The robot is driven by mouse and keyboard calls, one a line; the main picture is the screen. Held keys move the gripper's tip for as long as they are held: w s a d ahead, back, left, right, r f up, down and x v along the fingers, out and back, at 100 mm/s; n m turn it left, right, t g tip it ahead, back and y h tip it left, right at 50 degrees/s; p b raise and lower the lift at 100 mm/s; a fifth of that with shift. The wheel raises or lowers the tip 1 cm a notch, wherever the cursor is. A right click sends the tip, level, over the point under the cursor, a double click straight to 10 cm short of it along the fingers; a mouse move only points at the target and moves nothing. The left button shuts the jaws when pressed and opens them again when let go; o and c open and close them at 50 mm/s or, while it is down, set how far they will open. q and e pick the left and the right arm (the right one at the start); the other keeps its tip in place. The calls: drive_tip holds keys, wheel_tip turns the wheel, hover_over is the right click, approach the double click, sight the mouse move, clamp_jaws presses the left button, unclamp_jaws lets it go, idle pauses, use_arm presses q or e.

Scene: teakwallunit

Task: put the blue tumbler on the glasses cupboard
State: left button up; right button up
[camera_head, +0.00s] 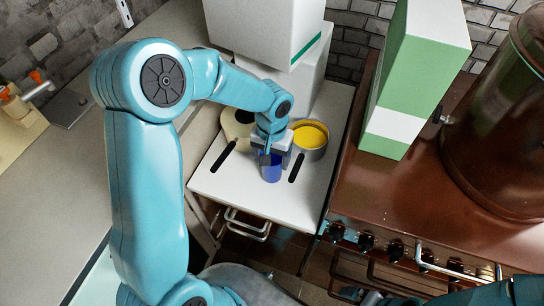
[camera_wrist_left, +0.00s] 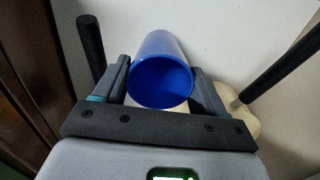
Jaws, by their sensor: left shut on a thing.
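The blue tumbler (camera_head: 271,172) is between the fingers of my left gripper (camera_head: 271,154), over the white cupboard top (camera_head: 250,196). In the left wrist view the tumbler (camera_wrist_left: 163,75) shows its open mouth towards the camera, and the fingers (camera_wrist_left: 163,92) are shut on its two sides. I cannot tell whether its base touches the white top. My right gripper is not in view.
A cream pan (camera_head: 236,124) and a pot with yellow inside (camera_head: 309,137) stand close behind the tumbler, their black handles on either side of it. White boxes (camera_head: 262,35) are at the back. The brown stove (camera_head: 400,195) is at the right.

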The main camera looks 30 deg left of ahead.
use_arm(q)
drive_tip(key=shift+w+f, duration=0.15)
drive_tip(key=shift+f, duration=0.15)
drive_tip(key=shift+f, duration=0.15)
drive_tip(key=o, duration=1.2)
